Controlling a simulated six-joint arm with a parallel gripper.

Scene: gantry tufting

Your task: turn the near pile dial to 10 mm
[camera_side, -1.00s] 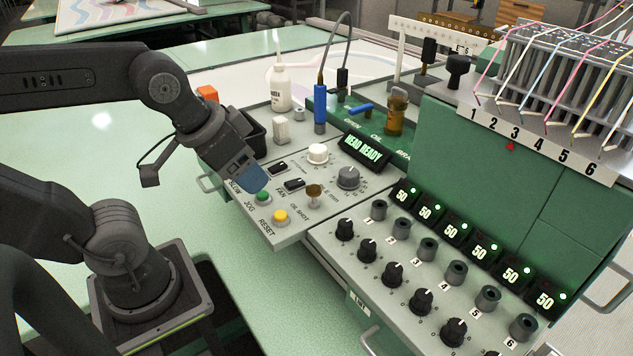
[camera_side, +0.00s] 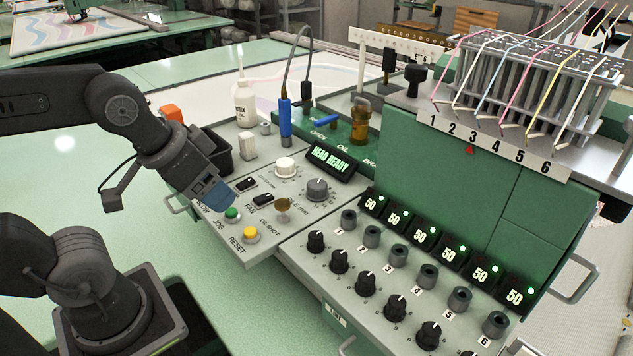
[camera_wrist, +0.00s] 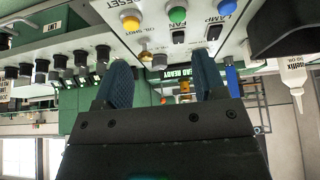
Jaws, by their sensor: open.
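A grey dial (camera_side: 317,188) and a white dial (camera_side: 285,167) stand on the control panel (camera_side: 240,250) below the lit display. The grey one is closer to the front; their printed scales are too small to read, so I cannot tell which is the near pile dial or its setting. My gripper (camera_side: 217,193) is above the panel's left edge, by the green button, left of both dials and apart from them. In the wrist view my gripper (camera_wrist: 163,80) has its two blue fingers spread, with nothing held between them.
The HEAD READY display (camera_side: 330,160), blue cylinder (camera_side: 285,118) and white bottle (camera_side: 244,104) stand behind. Several black knobs (camera_side: 340,260) are at right.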

